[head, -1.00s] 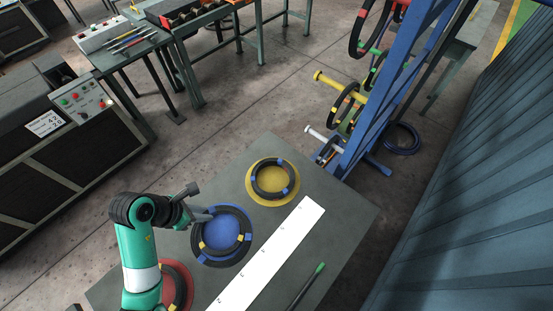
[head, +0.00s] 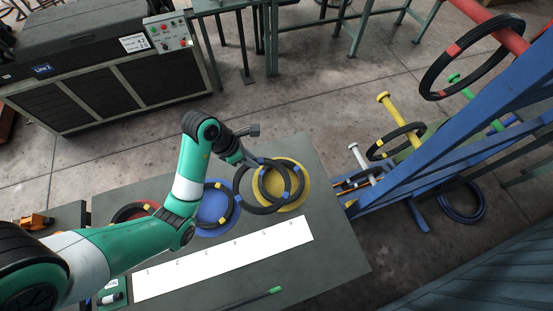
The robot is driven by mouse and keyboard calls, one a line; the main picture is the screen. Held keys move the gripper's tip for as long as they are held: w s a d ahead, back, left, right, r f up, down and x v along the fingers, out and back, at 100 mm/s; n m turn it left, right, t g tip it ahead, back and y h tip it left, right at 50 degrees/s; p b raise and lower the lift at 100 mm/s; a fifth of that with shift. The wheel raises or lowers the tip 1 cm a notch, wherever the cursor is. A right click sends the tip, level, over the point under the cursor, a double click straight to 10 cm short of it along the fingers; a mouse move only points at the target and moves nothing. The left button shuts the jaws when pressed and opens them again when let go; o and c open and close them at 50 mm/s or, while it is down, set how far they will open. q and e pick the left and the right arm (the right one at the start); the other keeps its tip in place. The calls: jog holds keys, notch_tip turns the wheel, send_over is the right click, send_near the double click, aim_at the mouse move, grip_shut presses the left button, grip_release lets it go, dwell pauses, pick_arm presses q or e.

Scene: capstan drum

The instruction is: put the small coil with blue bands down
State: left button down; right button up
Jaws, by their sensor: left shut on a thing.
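My left gripper (head: 256,163) is shut on the small coil with blue bands (head: 268,211), at the far side of the ring. The dark ring overlaps the left part of the yellow disc (head: 306,192) and reaches beyond it. Another dark coil (head: 302,183) lies on the yellow disc, and the two rings cross in the picture. The height of the held coil above the table is unclear. My right gripper is not in view.
The blue disc (head: 211,208) bears a coil with yellow bands; my arm partly covers it. A coil also lies on the red disc (head: 122,214). A white numbered strip (head: 222,258) and a green-tipped rod (head: 255,299) lie nearer. The blue rack (head: 440,150) with pegs stands right.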

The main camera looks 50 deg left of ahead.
pick_arm(q)
jog(key=w+f+b, duration=0.2)
jog(key=w+a+f+b, duration=0.1)
jog(key=w+f+b, duration=0.1)
jog(key=w, duration=0.1)
jog(key=w+f+b, duration=0.2)
jog(key=w+f, duration=0.1)
jog(key=shift+a, duration=0.3)
jog(key=shift+w+a+f, duration=0.1)
jog(key=shift+w+f, duration=0.05)
jog(key=shift+w, duration=0.25)
jog(key=shift+w+f+b, duration=0.15)
jog(key=shift+f+b, duration=0.6)
jog(key=shift+f, duration=1.15)
jog(key=shift+w+r, duration=0.1)
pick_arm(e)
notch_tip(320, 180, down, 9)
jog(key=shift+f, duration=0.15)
pick_arm(q)
jog(key=shift+f+b, duration=0.45)
jog(key=shift+f, duration=0.1)
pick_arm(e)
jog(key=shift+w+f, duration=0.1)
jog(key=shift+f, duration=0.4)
pick_arm(q)
jog(key=shift+f, duration=0.1)
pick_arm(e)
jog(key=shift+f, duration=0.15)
